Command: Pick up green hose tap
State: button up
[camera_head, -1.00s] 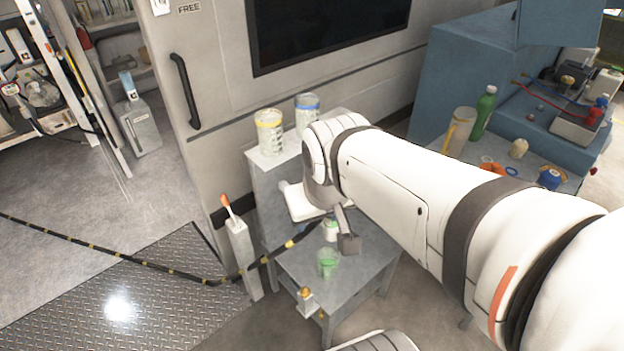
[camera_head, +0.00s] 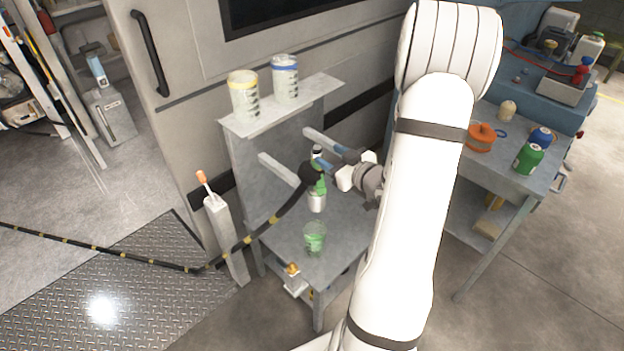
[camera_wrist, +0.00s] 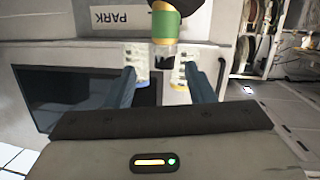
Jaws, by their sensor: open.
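The green hose tap (camera_head: 320,186) has a green band, a silver lower part and a black upper end that joins a black hose. It stands upright over the small grey table. In the wrist view the tap (camera_wrist: 166,24) shows a green and yellow band at the top, ahead of my fingers and roughly between them sideways. My gripper (camera_head: 331,158) is open, with blue fingers, just right of the tap and close to its upper end. In the wrist view my gripper (camera_wrist: 163,84) has nothing between its fingers. I cannot tell whether a finger touches the tap.
A green-tinted beaker (camera_head: 314,240) stands on the grey table (camera_head: 345,225). Two measuring tubs, one yellow-rimmed (camera_head: 243,95) and one blue-rimmed (camera_head: 285,78), stand on the shelf above. The black hose (camera_head: 245,243) sags left across the floor. A side bench (camera_head: 500,172) holds bottles.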

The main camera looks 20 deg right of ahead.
aim_at(321, 153)
jog(key=shift+s+d+f+t+y, duration=0.25)
jog(key=shift+s+f, duration=0.25)
jog(key=shift+f, duration=0.3)
jog(key=shift+t+y, duration=0.65)
jog(key=shift+y, duration=0.1)
jog(key=p+x, duration=0.1)
jog(key=x, duration=0.5)
jog(key=shift+w+a+r, duration=0.1)
jog(key=shift+w+a, duration=0.1)
jog(key=shift+w, duration=0.05)
jog(key=shift+c, duration=0.6)
grip_shut()
